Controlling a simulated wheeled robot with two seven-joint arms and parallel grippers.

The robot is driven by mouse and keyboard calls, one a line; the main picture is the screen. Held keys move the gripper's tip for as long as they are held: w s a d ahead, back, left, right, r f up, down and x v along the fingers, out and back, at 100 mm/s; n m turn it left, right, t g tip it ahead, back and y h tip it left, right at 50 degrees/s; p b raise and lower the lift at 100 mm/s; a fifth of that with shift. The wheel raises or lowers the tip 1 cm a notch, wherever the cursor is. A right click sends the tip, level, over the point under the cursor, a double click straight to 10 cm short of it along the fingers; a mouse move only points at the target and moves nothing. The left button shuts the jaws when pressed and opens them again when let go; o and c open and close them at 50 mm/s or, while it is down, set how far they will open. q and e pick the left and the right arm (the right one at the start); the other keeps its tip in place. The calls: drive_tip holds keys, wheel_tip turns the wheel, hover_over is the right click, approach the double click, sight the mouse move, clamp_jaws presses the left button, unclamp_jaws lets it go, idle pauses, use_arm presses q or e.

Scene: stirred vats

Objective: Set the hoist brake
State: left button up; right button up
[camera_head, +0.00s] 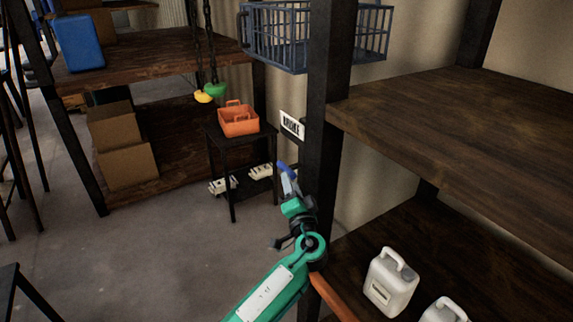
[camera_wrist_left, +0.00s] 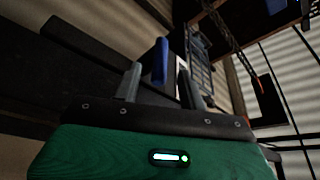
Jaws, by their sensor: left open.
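A white sign reading BRAKE (camera_head: 291,125) is fixed at the dark shelf post. Below it a blue handle (camera_head: 283,167), seemingly the brake lever, sticks up just past the tips of my left gripper (camera_head: 288,182). In the left wrist view the blue handle (camera_wrist_left: 160,60) stands between the two grey fingers of my left gripper (camera_wrist_left: 161,85). The fingers are apart, and I cannot tell whether either touches it. The lever's lower end and pivot are hidden. My right gripper is out of view.
The dark post (camera_head: 328,130) and wooden shelf (camera_head: 470,130) stand close on the right. White jugs (camera_head: 391,285) sit on the lower shelf. A blue wire basket (camera_head: 300,38) is above. An orange tote (camera_head: 238,121) rests on a small black table behind.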

sight(287, 170)
use_arm(q)
drive_tip(key=p+x, duration=0.1)
drive_tip(key=x, duration=0.3)
drive_tip(key=shift+w+r, duration=0.2)
drive_tip(key=shift+w, duration=0.1)
drive_tip(key=shift+p+x, duration=0.4)
drive_tip(key=shift+x, duration=0.35)
drive_tip(key=shift+f, duration=0.2)
clamp_jaws()
